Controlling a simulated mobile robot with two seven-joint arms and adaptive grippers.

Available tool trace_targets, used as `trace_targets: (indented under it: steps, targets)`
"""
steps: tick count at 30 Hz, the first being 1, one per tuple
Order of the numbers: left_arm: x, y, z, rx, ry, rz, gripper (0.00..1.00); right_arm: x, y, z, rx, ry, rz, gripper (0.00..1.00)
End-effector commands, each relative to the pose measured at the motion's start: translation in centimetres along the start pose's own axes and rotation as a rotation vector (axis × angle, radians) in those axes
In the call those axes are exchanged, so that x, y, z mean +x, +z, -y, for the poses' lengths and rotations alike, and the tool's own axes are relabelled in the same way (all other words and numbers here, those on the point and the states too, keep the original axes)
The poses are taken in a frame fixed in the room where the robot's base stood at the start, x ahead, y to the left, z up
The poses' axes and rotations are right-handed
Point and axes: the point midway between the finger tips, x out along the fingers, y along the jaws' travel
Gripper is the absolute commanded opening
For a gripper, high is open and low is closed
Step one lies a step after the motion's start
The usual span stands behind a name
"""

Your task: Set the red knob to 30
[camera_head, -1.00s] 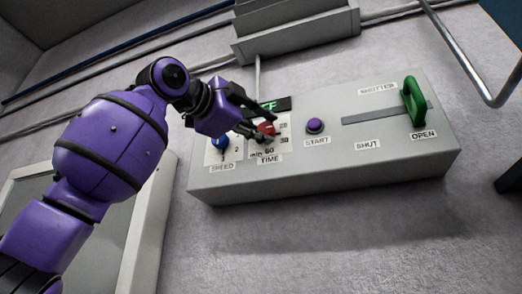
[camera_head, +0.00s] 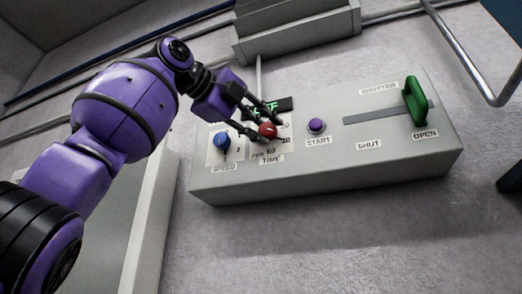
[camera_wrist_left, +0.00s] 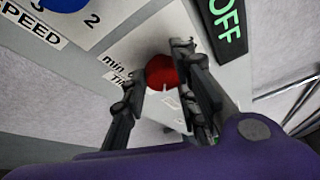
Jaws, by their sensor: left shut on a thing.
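The red knob (camera_head: 267,131) sits on the TIME dial of the grey control box (camera_head: 330,178). My left gripper (camera_head: 262,126) is at the knob, with a finger on either side of it. In the left wrist view the red knob (camera_wrist_left: 161,72) lies between the two fingertips (camera_wrist_left: 163,70), and the gripper is shut on it. The fingers and the view angle hide part of the dial's scale, so the knob's setting cannot be read. My right gripper is not in view.
The blue SPEED knob (camera_head: 222,140) is just left of the red knob. A purple START button (camera_head: 317,125) is to the right, then a green shutter handle (camera_head: 415,102) at the OPEN end of its slot. A green-lit display (camera_head: 268,106) reads OFF, clearest in the wrist view.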

Motion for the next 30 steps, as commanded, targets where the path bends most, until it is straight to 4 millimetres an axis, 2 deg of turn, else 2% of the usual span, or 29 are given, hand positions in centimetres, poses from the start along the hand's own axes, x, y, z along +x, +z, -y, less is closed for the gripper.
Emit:
trace_targets:
  steps: [1,11,12,14,30]
  targets:
    - [0.8,0.0,-1.1,-0.002,0.025,-0.009,0.01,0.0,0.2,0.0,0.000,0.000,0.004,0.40]
    - [0.8,0.0,-1.1,-0.003,0.026,-0.009,0.01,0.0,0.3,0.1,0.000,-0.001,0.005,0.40]
    - [0.8,0.0,-1.1,-0.003,0.027,-0.009,0.32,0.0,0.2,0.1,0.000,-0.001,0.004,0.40]
    - [0.8,0.0,-1.1,-0.003,0.027,-0.009,0.40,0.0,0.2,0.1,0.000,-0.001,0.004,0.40]
    - [-0.3,0.0,-0.4,0.000,0.012,-0.003,0.41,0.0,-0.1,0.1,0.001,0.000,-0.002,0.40]
